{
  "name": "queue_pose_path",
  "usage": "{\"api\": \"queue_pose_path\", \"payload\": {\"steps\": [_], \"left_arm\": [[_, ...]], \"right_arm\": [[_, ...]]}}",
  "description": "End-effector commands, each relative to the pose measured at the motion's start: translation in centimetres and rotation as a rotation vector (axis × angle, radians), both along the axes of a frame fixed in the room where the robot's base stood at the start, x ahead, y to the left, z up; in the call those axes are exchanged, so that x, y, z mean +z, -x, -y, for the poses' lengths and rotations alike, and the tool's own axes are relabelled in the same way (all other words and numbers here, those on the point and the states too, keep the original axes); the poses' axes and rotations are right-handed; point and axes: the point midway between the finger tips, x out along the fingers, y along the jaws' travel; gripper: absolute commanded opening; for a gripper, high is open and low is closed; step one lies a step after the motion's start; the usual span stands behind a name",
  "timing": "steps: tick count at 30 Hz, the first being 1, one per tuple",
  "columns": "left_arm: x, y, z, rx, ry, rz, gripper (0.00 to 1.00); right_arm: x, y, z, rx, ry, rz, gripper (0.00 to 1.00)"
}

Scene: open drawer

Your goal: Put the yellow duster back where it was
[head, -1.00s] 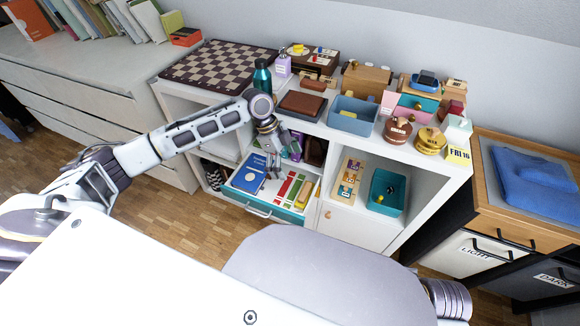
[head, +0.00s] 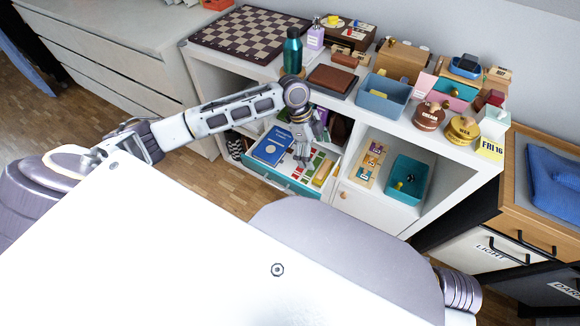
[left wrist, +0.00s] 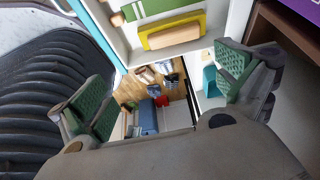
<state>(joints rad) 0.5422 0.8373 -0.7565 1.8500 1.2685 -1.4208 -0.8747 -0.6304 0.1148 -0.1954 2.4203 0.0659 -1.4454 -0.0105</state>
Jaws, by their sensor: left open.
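A yellow block that looks like the duster (head: 323,172) lies at the right end of the open drawer (head: 284,184). In the left wrist view the yellow duster (left wrist: 172,35) shows near the top, beside a green item, with its paler side towards the camera. My left gripper (head: 303,158) hangs over the drawer, left of the duster, fingers pointing down. In the left wrist view the left gripper (left wrist: 165,90) is open, its green pads wide apart with nothing between them. My right gripper is not in view.
The drawer also holds a blue book (head: 272,147) and several coloured items. The white shelf top (head: 425,158) above is crowded, with a blue-grey bin (head: 385,96) and a teal bottle (head: 292,52). A teal bin (head: 408,182) stands in the right compartment. Floor (head: 215,190) in front is clear.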

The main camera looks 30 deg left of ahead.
Motion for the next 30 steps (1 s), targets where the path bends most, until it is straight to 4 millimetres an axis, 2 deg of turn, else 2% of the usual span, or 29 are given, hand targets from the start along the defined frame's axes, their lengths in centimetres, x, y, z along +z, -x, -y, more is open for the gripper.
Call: {"api": "queue_pose_path", "payload": {"steps": [6,16,24,30], "left_arm": [[-2.2,2.7,3.6,0.049,0.017,-0.007,1.00],[-4.1,6.2,7.5,0.176,0.047,-0.013,1.00],[-5.0,8.7,9.5,0.318,0.076,-0.021,1.00],[-5.3,10.3,10.2,0.445,0.094,-0.030,1.00]], "right_arm": [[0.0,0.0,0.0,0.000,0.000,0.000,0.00],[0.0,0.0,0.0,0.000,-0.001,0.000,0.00],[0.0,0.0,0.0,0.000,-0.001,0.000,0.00],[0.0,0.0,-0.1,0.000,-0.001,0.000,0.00]]}}
